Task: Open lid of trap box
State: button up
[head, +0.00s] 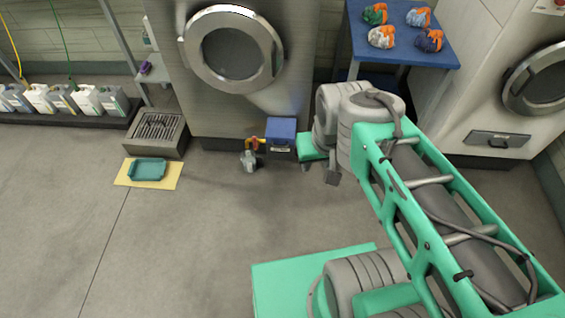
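A small blue box (281,132) sits on the floor against the front of the left washing machine; it looks like the trap box, and its top appears closed. My gripper (325,177) is just right of the blue box, at the end of my green and grey arm. It points down and appears apart from the box. Its fingers are small and partly hidden by the wrist, so I cannot tell whether they are open or shut.
A grey box with a slatted top (158,128) stands left of the machine (200,110). A teal tray (148,169) lies on a yellow mat (122,180) before it. A blue table (402,56) holds several bundled bags. Floor at front left is clear.

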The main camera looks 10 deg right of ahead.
aim_at(280, 131)
jog(key=u, duration=0.6)
jog(key=i, duration=0.4)
jog(key=u, duration=0.85)
jog(key=i, duration=0.8)
jog(key=z, duration=0.7)
jog(key=i, duration=0.6)
jog(key=z, duration=0.7)
